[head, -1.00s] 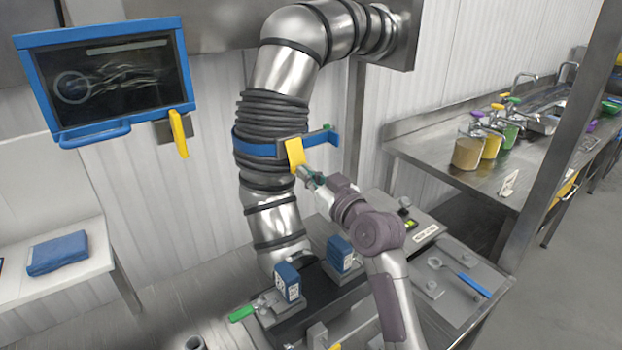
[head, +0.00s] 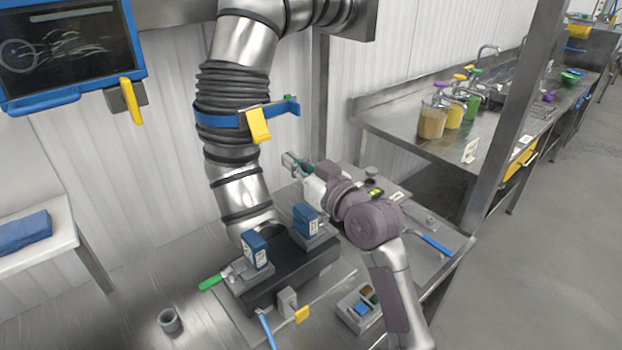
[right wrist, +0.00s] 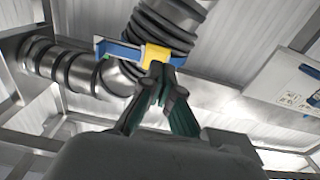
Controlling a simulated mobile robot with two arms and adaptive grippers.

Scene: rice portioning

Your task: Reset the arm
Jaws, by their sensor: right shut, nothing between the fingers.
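My right gripper (head: 292,163) is shut and empty. In the head view it hangs in front of the wall, just right of the ribbed metal duct (head: 236,91), apart from it. A blue clamp band (head: 222,120) with a yellow lever (head: 259,126) circles the duct, above and left of the gripper. In the right wrist view the fingers (right wrist: 165,70) are together and overlap the yellow lever (right wrist: 158,57) in the picture. My left gripper does not show in either view.
Below stands a machine with two blue blocks (head: 254,250), a green handle (head: 213,281) and a grey cup (head: 169,320). A small parts tray (head: 352,318) lies near my right arm. A counter with pump jars (head: 432,122) and a steel post (head: 508,120) are at right.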

